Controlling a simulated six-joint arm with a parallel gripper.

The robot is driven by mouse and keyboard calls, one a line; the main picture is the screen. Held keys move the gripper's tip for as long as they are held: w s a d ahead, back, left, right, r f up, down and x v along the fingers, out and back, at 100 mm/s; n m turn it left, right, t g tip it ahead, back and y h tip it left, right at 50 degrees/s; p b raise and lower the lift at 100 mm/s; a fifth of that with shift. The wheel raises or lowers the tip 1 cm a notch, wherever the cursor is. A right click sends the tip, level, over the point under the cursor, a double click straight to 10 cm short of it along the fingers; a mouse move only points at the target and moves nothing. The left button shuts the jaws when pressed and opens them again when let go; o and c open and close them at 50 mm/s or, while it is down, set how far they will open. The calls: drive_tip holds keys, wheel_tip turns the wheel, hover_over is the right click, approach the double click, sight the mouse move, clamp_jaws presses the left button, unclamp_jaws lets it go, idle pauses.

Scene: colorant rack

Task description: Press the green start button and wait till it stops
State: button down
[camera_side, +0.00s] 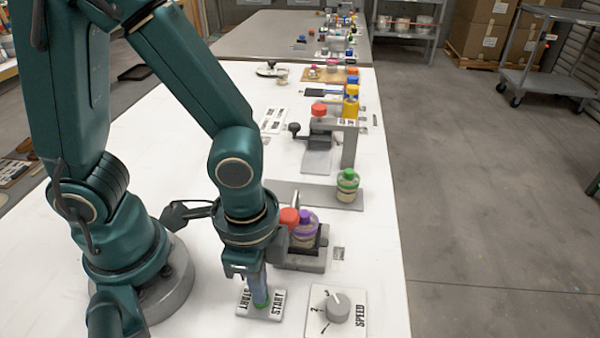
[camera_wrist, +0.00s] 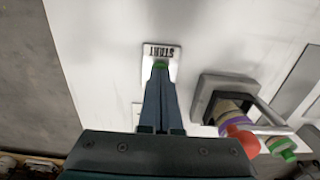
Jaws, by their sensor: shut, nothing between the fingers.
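The green start button (camera_side: 262,302) sits on a white plate (camera_side: 277,312) marked START near the front of the white table. My gripper (camera_side: 260,297) points straight down over it, fingers together and empty. Its tips are at the button and hide most of it; whether the button is pushed in cannot be told. In the wrist view, a sliver of the green button (camera_wrist: 160,66) shows just beyond the tips of my gripper (camera_wrist: 160,72), on the START plate (camera_wrist: 147,62).
A SPEED dial (camera_side: 338,308) stands right of the plate. Behind is a grey holder (camera_side: 306,264) with a purple-ringed jar (camera_side: 305,231) and a red-orange knob (camera_side: 288,217). A green-capped jar (camera_side: 347,185) stands farther back. The table's right edge is near the dial.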

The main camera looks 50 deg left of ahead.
drive_tip(key=shift+f, duration=0.3)
drive_tip(key=shift+r, duration=0.85)
drive_tip(key=shift+r, duration=0.1)
idle(0.4)
drive_tip(key=shift+r, duration=1.95)
